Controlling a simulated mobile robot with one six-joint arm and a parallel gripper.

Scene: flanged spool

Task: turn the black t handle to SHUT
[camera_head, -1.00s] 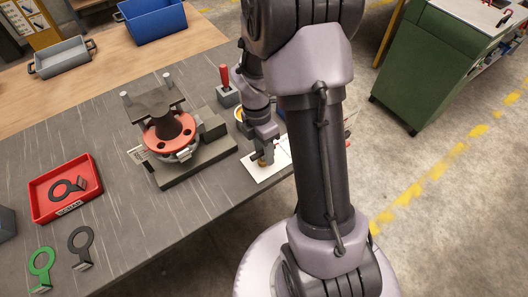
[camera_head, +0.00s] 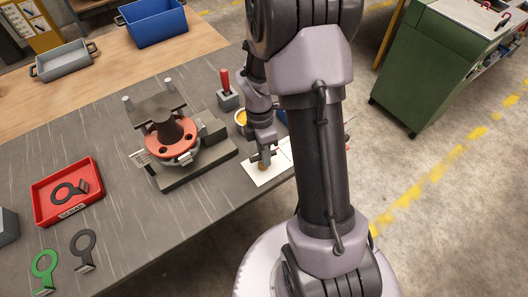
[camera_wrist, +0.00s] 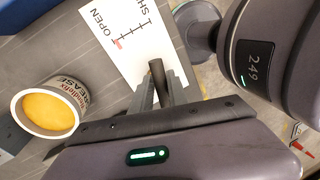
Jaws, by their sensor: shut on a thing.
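The black T handle (camera_wrist: 157,72) shows in the wrist view as a short dark bar between my fingers. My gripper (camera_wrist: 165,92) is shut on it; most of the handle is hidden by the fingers. A white card (camera_wrist: 125,55) under it carries the words OPEN and SHUT and a marked scale, with a red mark near OPEN. SHUT is partly cut off at the top edge. The handle cannot be made out there.
A tub of yellow grease (camera_wrist: 48,108) stands beside the card. The spool with a red flange (camera_head: 172,143) sits in a fixture to the left. A red scrap tray (camera_head: 67,190) holds a black ring tool. A red-handled tool (camera_head: 226,90) stands behind.

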